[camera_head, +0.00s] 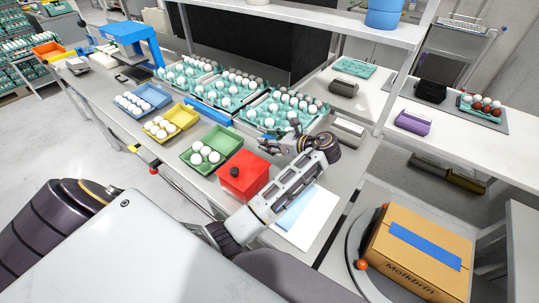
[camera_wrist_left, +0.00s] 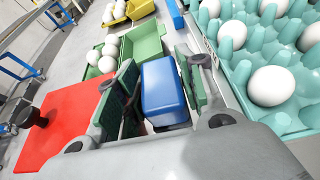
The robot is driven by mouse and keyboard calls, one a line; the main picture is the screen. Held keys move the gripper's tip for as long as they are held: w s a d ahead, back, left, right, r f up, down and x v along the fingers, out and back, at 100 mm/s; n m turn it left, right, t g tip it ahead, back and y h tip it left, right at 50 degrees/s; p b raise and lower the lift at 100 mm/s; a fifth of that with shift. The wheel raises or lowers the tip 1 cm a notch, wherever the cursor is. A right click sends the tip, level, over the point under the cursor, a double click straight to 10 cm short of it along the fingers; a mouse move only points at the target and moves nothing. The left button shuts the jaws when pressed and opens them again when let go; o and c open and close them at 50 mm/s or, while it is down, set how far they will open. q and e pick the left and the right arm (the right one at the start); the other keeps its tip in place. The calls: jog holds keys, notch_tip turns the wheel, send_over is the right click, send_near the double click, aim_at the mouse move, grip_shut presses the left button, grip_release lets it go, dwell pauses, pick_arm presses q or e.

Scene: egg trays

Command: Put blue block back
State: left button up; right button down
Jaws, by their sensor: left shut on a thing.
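My left gripper (camera_head: 275,142) reaches over the table between the red box (camera_head: 244,176) and the egg trays (camera_head: 278,120). In the left wrist view its green-padded fingers are shut on a blue block (camera_wrist_left: 163,92), with one pad on either side of it. The block is hard to make out in the head view, where the gripper covers that spot. A separate long blue bar (camera_head: 222,134) lies between the green bin (camera_head: 232,141) and the teal egg trays. My right gripper is not in view.
The green bin, a yellow bin (camera_head: 186,112) and a blue bin (camera_head: 157,92) hold white eggs along the table's front side. A white sheet with a light blue piece (camera_head: 294,212) lies right of my arm. A cardboard box (camera_head: 415,262) stands at the lower right.

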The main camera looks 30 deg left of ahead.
aim_at(270, 153)
pick_arm(q)
notch_tip(270, 153, down, 2)
jog(key=shift+f, duration=0.45)
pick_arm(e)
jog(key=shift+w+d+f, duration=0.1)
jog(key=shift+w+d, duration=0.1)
pick_arm(q)
jog(key=shift+f, duration=0.1)
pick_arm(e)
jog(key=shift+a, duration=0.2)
pick_arm(q)
jog(key=shift+f, duration=1.75)
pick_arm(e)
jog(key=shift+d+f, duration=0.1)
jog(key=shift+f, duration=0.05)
pick_arm(q)
jog(key=shift+f, duration=0.1)
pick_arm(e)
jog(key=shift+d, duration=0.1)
pick_arm(q)
jog(key=o, duration=1.1)
